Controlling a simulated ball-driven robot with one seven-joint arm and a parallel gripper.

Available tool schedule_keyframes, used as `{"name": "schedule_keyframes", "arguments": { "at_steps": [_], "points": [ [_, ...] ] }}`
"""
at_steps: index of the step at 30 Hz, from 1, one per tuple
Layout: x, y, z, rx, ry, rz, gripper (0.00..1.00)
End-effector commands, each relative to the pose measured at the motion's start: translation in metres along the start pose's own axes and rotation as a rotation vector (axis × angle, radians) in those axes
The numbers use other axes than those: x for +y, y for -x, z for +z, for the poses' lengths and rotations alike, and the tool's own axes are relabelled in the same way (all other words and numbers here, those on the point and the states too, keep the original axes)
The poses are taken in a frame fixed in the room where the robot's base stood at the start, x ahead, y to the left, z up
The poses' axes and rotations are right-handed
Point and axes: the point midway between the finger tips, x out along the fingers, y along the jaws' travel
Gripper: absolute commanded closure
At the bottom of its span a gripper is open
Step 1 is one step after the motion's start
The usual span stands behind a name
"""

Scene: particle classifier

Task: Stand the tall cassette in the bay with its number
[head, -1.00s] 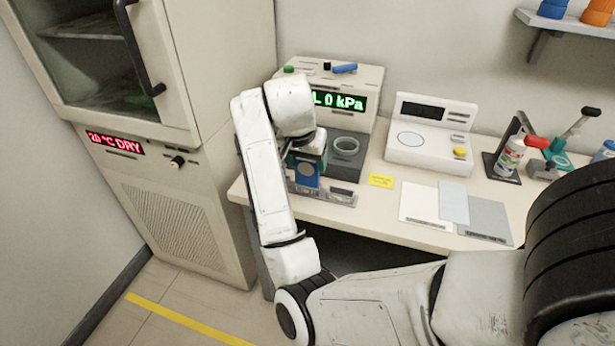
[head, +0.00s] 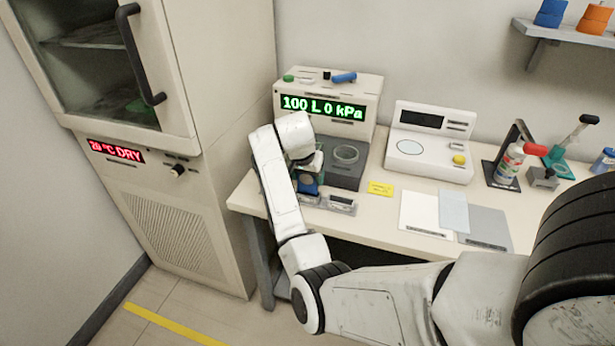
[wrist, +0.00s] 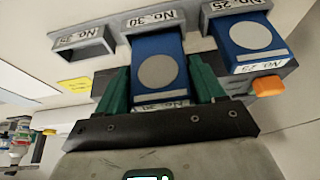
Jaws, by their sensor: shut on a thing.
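My gripper (wrist: 160,78) is shut on a blue cassette (wrist: 158,70) with a pale round disc, held between the green fingers. Its label, partly hidden by the gripper, seems to read No. 30. In the wrist view the cassette lines up with the middle bay (wrist: 150,21), labelled No. 30, and its far end meets that bay's frame. I cannot tell how deep it sits. The left bay (wrist: 84,42), apparently No. 35, is empty. The right bay (wrist: 222,6), No. 25, holds another blue cassette (wrist: 250,62). In the head view my gripper (head: 306,164) is low over the bay row (head: 341,203).
Behind the bays stands a unit with a green display (head: 322,107) and a round grey well (head: 345,153). A yellow note (head: 380,189), flat sheets (head: 427,214) and a white scale (head: 430,145) lie to the right. A tall cabinet (head: 175,215) stands left. An orange tab (wrist: 268,86) is beside the right cassette.

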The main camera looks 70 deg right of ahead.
Motion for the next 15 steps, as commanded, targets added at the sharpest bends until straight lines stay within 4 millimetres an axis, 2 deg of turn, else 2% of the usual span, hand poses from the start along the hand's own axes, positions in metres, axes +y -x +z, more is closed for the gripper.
{"name": "schedule_keyframes", "arguments": {
  "at_steps": [1, 2, 6, 7, 15],
  "points": [
    [0.0029, -0.0097, 0.0077, -0.020, 0.005, 0.009, 0.88],
    [0.0030, -0.0104, 0.0082, -0.021, 0.006, 0.009, 0.96],
    [0.0039, -0.0120, 0.0096, -0.025, 0.006, 0.011, 0.96],
    [0.0042, -0.0123, 0.0097, -0.025, 0.006, 0.011, 0.30],
    [0.0030, -0.0090, 0.0071, -0.018, 0.004, 0.008, 0.07]
  ]
}}
